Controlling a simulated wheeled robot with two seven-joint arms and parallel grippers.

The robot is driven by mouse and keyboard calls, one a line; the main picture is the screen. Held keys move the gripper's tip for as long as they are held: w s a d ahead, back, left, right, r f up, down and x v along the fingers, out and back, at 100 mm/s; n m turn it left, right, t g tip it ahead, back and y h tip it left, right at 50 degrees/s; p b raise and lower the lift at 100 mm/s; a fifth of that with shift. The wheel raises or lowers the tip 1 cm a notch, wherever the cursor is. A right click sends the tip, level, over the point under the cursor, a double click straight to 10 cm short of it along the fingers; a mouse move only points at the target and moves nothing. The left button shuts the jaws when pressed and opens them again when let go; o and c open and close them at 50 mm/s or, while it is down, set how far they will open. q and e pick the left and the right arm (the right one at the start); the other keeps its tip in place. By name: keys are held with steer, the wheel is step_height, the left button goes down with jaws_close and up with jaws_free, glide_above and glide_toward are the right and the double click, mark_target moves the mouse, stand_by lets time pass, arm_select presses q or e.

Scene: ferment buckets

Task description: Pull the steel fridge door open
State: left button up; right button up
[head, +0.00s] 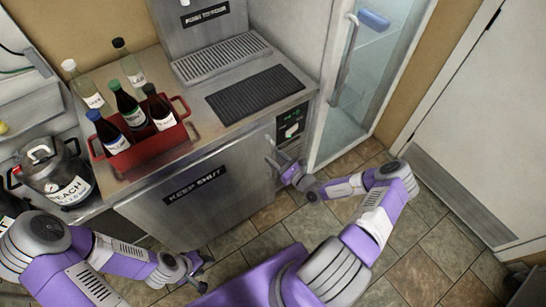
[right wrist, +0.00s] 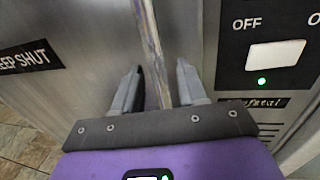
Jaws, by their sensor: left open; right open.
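The steel fridge door (head: 225,190), with a black "KEEP SHUT" label, is the front of the low counter unit and looks closed. Its upright bar handle (head: 271,145) is near the door's right edge. My right gripper (head: 283,167) is open at the handle. In the right wrist view the handle (right wrist: 151,50) runs down between the two open fingers (right wrist: 157,88), with a gap visible on each side. The handle's lower end is hidden behind my gripper. My left gripper (head: 200,268) is open and empty, low in front of the door, near the floor.
A red caddy (head: 150,146) of bottles stands on the counter beside a black mat (head: 258,93). A control panel (head: 291,123) with a switch is right of the door. A glass-door cabinet (head: 350,100) stands further right. A steel pot (head: 58,175) is at left. Tiled floor (head: 420,235) is clear at right.

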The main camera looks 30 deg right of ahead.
steer(key=shift+w+a, duration=0.15)
steer(key=shift+w, duration=0.35)
steer(key=shift+c, duration=0.4)
jaws_close()
steer(key=shift+s, duration=0.1)
